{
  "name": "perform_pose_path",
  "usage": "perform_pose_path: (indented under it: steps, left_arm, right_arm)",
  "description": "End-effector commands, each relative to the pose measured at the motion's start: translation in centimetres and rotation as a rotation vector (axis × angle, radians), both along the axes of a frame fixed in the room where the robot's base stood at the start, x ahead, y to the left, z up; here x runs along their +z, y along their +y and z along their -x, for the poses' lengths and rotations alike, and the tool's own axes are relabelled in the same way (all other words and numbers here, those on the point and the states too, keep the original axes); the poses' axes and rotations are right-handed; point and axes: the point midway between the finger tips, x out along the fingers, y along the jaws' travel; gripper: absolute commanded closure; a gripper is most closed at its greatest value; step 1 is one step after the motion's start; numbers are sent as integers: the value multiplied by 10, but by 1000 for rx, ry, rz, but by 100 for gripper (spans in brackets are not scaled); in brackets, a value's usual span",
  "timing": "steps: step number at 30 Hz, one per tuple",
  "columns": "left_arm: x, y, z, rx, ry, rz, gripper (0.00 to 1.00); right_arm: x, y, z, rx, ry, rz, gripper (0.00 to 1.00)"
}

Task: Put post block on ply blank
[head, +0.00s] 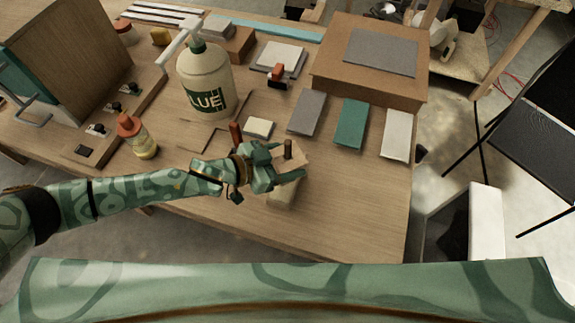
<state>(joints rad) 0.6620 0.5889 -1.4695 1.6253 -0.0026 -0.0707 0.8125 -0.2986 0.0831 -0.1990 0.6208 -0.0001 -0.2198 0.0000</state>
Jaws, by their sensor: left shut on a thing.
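My left gripper (289,161) reaches in from the left over the front of the workbench. My right gripper is not in view.
A large glue bottle (205,75) and an orange-capped bottle (137,137) stand left of the gripper. Grey (307,112), green (351,123) and white (396,133) sample panels lie behind and right. A cardboard box (368,75) stands at the back right. The bench's front right (360,205) is clear.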

Motion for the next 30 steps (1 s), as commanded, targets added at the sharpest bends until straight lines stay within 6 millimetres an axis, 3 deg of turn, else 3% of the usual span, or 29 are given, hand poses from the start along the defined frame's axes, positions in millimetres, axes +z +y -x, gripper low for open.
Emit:
perform_pose_path:
  steps: [7, 12, 25, 26, 27, 28, 30]
  left_arm:
    - [-23, -3, -19, 1, 0, 1, 63]
    - [-48, -3, -17, 1, 1, 2, 63]
    - [-54, -3, -16, 1, 0, 1, 63]
    - [-54, -3, -16, 1, 0, 0, 31]
    - [-53, -3, -16, 1, 0, 0, 20]
    - [-53, -3, -16, 1, 0, 0, 15]
    - [-53, -2, -16, 1, 0, 0, 15]
  right_arm:
    - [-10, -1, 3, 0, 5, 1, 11]
    - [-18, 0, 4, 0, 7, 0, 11]
    - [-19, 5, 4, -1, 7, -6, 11]
    - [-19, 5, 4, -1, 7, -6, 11]
    - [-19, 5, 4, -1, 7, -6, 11]
    - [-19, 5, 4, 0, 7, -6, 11]
    - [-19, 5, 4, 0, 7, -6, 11]
